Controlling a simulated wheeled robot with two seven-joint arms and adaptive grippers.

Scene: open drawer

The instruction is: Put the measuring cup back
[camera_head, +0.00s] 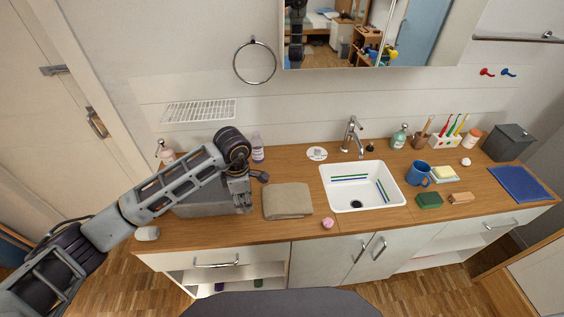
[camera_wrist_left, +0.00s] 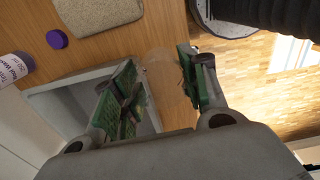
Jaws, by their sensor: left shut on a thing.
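My left gripper (camera_head: 243,203) is over the left part of the wooden counter, at the right end of a grey open box (camera_head: 195,211). In the left wrist view the two green-padded fingers of the gripper (camera_wrist_left: 160,88) are shut on a clear, see-through thing, which looks like the measuring cup (camera_wrist_left: 167,73). Its outline is faint, and I cannot make out its handle or markings. The grey box (camera_wrist_left: 62,112) lies beside and beyond the fingers there. In the head view the cup is too faint to tell. My right gripper is not in view.
A folded beige towel (camera_head: 287,201) lies right of the gripper, then the white sink (camera_head: 337,199). A bottle (camera_head: 257,150) stands behind the gripper. A purple cap (camera_wrist_left: 57,39) shows in the wrist view. A pink ball (camera_head: 328,223) is near the front edge.

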